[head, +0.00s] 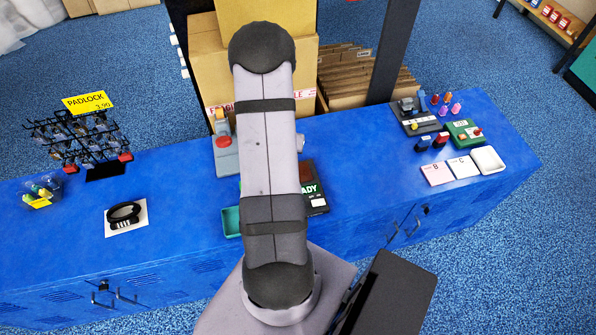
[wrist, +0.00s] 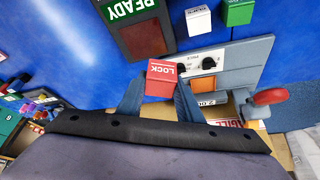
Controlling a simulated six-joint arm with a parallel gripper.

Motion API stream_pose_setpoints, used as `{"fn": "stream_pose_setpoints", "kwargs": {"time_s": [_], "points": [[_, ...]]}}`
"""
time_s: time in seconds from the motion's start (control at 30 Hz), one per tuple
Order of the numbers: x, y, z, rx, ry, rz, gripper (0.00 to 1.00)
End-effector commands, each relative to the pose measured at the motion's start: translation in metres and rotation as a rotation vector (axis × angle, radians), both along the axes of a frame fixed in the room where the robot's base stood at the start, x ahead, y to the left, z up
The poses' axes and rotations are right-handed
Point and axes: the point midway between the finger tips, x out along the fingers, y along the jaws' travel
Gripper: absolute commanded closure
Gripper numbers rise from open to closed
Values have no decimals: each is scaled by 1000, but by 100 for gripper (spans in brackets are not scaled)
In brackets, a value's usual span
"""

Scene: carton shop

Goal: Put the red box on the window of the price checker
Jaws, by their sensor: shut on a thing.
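My gripper (wrist: 159,88) is shut on the red box (wrist: 160,78), marked LOCK, in the wrist view. A finger lies on either side of it. The price checker (wrist: 161,22) is black, with a green READY display. Its dark reddish window (wrist: 145,39) lies ahead of the red box in the wrist view, apart from it and with nothing on it. In the head view the price checker (head: 317,204) shows just right of my arm, partly covered by it. My gripper and the red box are hidden there. How high the box is held, I cannot tell.
A white box (wrist: 198,20) and a green box (wrist: 238,12) stand near the price checker. A grey machine (wrist: 240,62) with a red-knobbed lever (wrist: 270,97) is close to my gripper. A green tray (head: 231,222) is partly behind my arm. The padlock rack (head: 85,140) stands left.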

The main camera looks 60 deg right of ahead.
Motion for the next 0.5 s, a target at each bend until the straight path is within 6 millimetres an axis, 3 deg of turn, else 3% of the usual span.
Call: {"fn": "stream_pose_setpoints", "kwargs": {"time_s": [0.1,0.27,0.5], "points": [[-26,-21,6,-5,-5,-62,93],[-44,-33,10,-6,-6,-85,93],[-34,-27,10,21,11,34,93]]}}
